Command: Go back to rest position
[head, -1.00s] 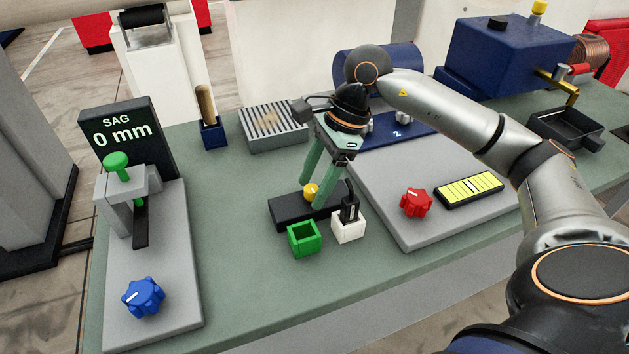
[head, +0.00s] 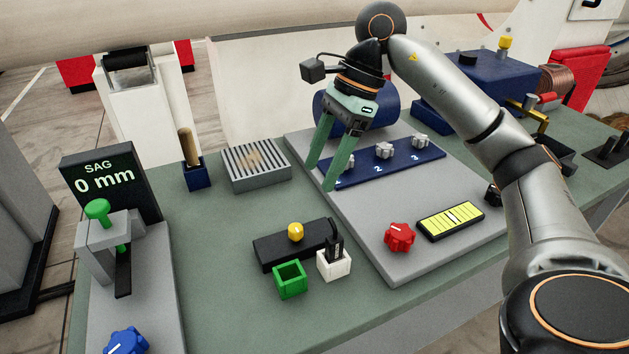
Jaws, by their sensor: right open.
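My right gripper (head: 320,177) is open and empty, its two green fingers pointing down above the left edge of the grey plate. Below it in the picture, a black block with a yellow knob (head: 295,232) stands on the table, apart from the fingers. In front of that block are an open green box (head: 290,280) and a white box (head: 334,265) with a black piece standing in it. My left gripper does not show.
The green table (head: 215,235) has free room left of the black block. The grey plate (head: 370,230) carries a red knob (head: 399,237), a yellow level gauge (head: 451,221) and a blue numbered strip (head: 400,164). A slotted grey box (head: 257,166) and the SAG display (head: 110,185) stand left.

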